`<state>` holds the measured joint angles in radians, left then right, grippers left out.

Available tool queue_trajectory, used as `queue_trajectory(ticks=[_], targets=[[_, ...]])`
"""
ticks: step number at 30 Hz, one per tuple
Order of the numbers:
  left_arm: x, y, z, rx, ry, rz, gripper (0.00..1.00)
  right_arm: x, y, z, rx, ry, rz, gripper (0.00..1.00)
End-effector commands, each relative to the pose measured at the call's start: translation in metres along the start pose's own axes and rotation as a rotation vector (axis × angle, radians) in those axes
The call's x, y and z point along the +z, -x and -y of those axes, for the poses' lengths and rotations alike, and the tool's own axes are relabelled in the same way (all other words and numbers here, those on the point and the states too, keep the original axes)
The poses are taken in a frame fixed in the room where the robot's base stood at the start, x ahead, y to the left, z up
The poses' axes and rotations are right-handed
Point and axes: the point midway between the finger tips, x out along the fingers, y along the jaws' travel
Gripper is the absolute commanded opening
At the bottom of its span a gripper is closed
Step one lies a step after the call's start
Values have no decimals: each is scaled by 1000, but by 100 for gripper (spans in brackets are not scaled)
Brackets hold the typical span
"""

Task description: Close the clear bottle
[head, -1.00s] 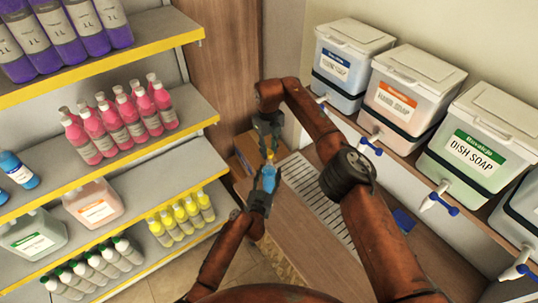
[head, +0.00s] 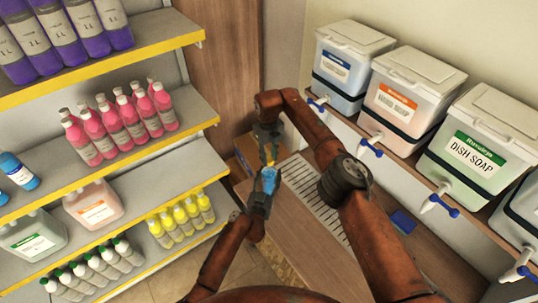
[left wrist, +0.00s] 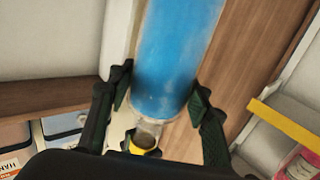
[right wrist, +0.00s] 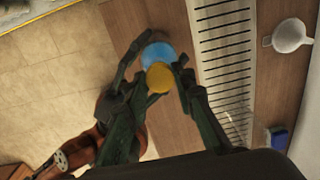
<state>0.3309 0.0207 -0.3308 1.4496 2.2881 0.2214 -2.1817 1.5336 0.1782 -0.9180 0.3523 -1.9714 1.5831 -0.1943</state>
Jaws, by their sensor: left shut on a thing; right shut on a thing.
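The clear bottle (head: 269,181) holds blue liquid and is held up over the wooden counter. My left gripper (head: 262,198) is shut around its body; the left wrist view shows the bottle (left wrist: 175,60) between the fingers (left wrist: 160,98). A yellow cap (right wrist: 160,77) is at the bottle's neck, also visible in the left wrist view (left wrist: 145,143). My right gripper (head: 268,142) is shut on the cap, its fingers (right wrist: 160,68) on either side of it in the right wrist view. I cannot tell whether the cap is fully seated.
Shelves with pink bottles (head: 120,122), yellow-capped bottles (head: 180,222) and jugs (head: 93,204) stand left. Soap dispensers (head: 480,140) with blue taps line the right wall. The counter (head: 285,235) has a slotted drain grate (head: 315,200) and a blue item (head: 403,220). A cardboard box (head: 246,148) sits behind.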

Motion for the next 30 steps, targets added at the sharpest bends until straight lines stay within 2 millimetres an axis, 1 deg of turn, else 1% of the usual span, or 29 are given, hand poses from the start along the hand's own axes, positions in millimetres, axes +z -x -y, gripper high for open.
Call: queue_trajectory(ticks=[17, 30], targets=[[0, 0, 0, 0, 0, 0, 2, 0, -1, 0, -1, 0, 1, 17], [0, 0, 0, 0, 0, 0, 2, 0, -10, 0, -1, 0, 1, 17]])
